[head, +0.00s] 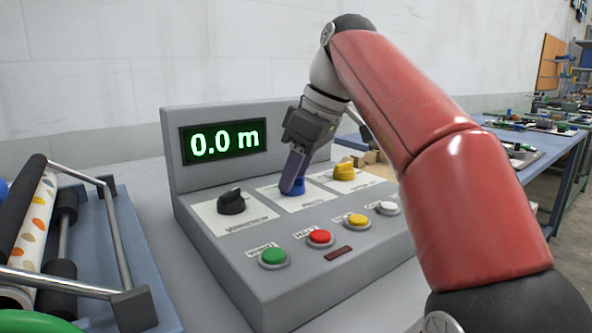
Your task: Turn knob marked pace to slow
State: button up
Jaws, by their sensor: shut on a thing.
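The control panel (183,186) is a grey sloped box with three knobs in a row. The middle knob is blue (299,187) on a white label plate, and the small lettering under it is too blurred to read surely. My gripper (292,186) reaches down from above and is shut on the blue knob. Its fingers cover most of the knob, so its pointer and the setting marks are hidden. A black knob (232,202) stands to the left and a yellow knob (344,171) to the right, both clear of my gripper.
A green display (224,141) reads 0.0 m. Green (274,256), red (320,237), yellow (358,220) and white (388,208) buttons line the panel's front. A roller press with a metal bar (116,235) stands at the left. A wall is behind.

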dwell(0.3)
jog(key=o, duration=1)
